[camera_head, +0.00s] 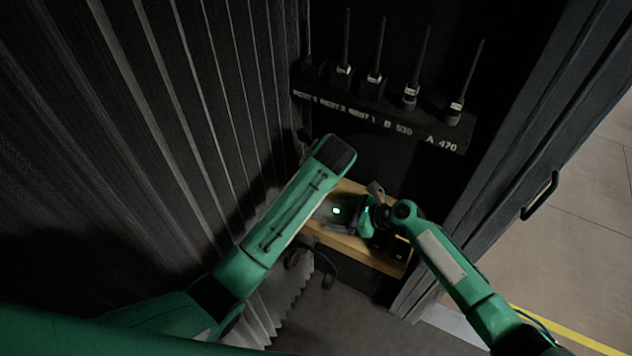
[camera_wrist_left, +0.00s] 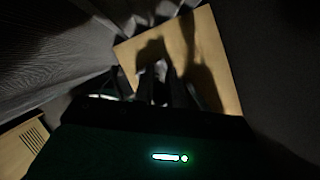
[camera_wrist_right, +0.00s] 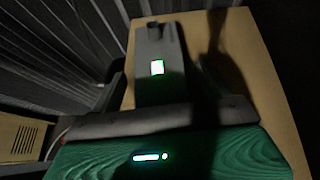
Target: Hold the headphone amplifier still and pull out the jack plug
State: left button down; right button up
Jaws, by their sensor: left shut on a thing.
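The headphone amplifier (camera_wrist_right: 145,90) is a grey box with a lit green display, straight ahead of my right gripper in the right wrist view. In the head view its display (camera_head: 336,211) glows on the wooden shelf (camera_head: 352,246). My right gripper (camera_head: 362,216) is close beside it; its fingertips are not clear, so I cannot tell whether it grips. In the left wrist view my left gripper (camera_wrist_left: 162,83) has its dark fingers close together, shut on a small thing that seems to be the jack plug. Its shape is lost in shadow. The left fingers are hidden in the head view.
A dark rack (camera_head: 381,108) with several upright antennas hangs on the back wall. A ribbed wall (camera_head: 130,120) stands close on the left and a dark door with a handle (camera_head: 540,196) on the right. A dark headset-like thing (camera_head: 318,268) hangs below the shelf.

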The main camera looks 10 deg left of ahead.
jog(key=v, duration=1.2)
jog(key=shift+s+d+f, duration=0.1)
